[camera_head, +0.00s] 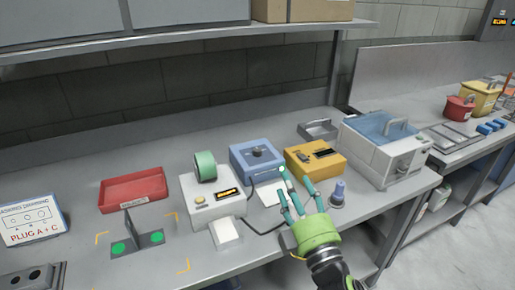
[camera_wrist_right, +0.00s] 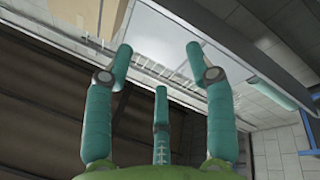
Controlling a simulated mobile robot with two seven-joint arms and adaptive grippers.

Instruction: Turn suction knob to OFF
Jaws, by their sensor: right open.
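My right gripper (camera_head: 296,180) has a green palm and three teal fingers, spread open and empty. It is over the front part of the bench, in front of the blue and yellow boxes. In the right wrist view the gripper (camera_wrist_right: 159,62) has nothing between its fingers. The blue box (camera_head: 243,163) has a dark knob (camera_head: 257,152) on its top. The white bath unit (camera_head: 372,158) at the right has a small knob (camera_head: 403,167) on its front. I cannot tell which is the suction knob, or how either is turned. My left gripper is out of view.
A yellow box (camera_head: 325,168), a blue-purple knobbed piece (camera_head: 338,193) and a white machine (camera_head: 200,193) with a green roll stand near the gripper. A red tray (camera_head: 152,189) and a sign (camera_head: 30,222) are at left. A shelf (camera_head: 200,38) overhangs the bench.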

